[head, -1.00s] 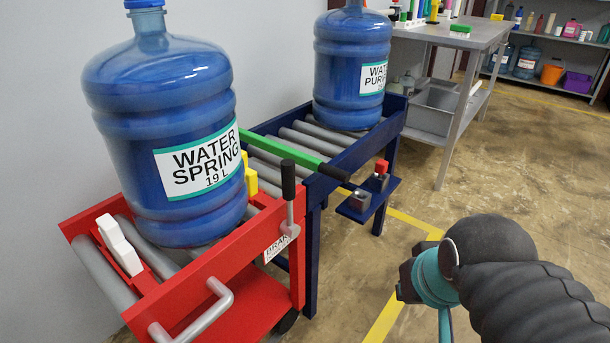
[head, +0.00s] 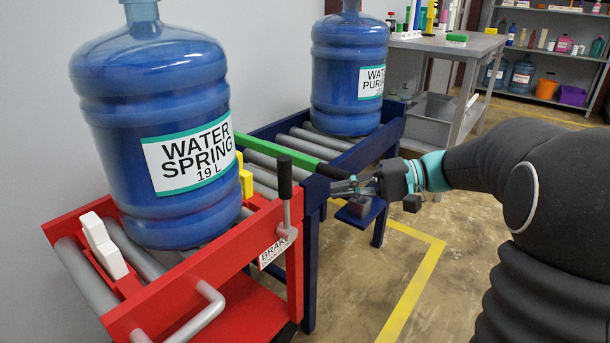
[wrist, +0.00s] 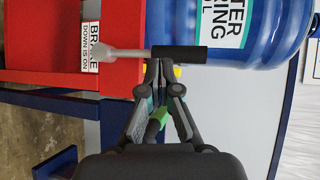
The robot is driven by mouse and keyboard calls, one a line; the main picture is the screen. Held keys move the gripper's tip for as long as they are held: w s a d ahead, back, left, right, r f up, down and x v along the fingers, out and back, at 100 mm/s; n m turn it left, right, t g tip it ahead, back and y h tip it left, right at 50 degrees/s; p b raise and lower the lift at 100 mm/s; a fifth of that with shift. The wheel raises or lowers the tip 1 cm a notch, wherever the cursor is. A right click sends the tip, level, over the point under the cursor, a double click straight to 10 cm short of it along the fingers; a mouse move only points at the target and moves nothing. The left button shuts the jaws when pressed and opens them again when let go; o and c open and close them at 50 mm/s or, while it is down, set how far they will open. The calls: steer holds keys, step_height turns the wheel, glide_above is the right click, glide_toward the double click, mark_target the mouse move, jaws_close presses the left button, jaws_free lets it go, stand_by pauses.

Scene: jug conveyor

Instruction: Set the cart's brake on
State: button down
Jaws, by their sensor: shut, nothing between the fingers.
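The red cart (head: 225,265) stands at the front left. Its brake lever, with a black grip (head: 285,178), stands upright at the cart's right corner above a brake label (head: 273,252). In the wrist view the label reads "BRAKE DOWN IS ON" (wrist: 90,47), and the grip (wrist: 180,55) lies across the picture just beyond my fingertips (wrist: 160,75). In the head view my gripper (head: 340,187) is shut and empty to the right of the lever, pointing towards it. I cannot tell whether the fingertips touch the grip.
A blue "WATER SPRING" jug (head: 160,130) stands on the cart's rollers. A blue roller conveyor (head: 385,135) adjoins the cart, carrying a second jug (head: 347,75). A green bar (head: 275,148) lies near the gripper. A grey table (head: 455,45) stands behind. Floor is open at right.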

steer(key=w+d+y, duration=0.1)
steer(key=w+d, duration=0.1)
steer(key=w, duration=0.1)
steer(key=w+y, duration=0.1)
steer(key=shift+w+d+r+t+y, duration=0.25)
steer(key=shift+w+d+t+y, duration=0.05)
steer(key=shift+d, duration=0.1)
glide_toward(285, 199)
steer(key=w+a+r, duration=0.3)
steer(key=a+r, duration=0.1)
steer(key=a, duration=0.1)
steer(key=shift+w+a, duration=0.4)
steer(key=shift+r, duration=0.1)
steer(key=shift+a+b, duration=0.1)
steer(key=shift+b, duration=0.2)
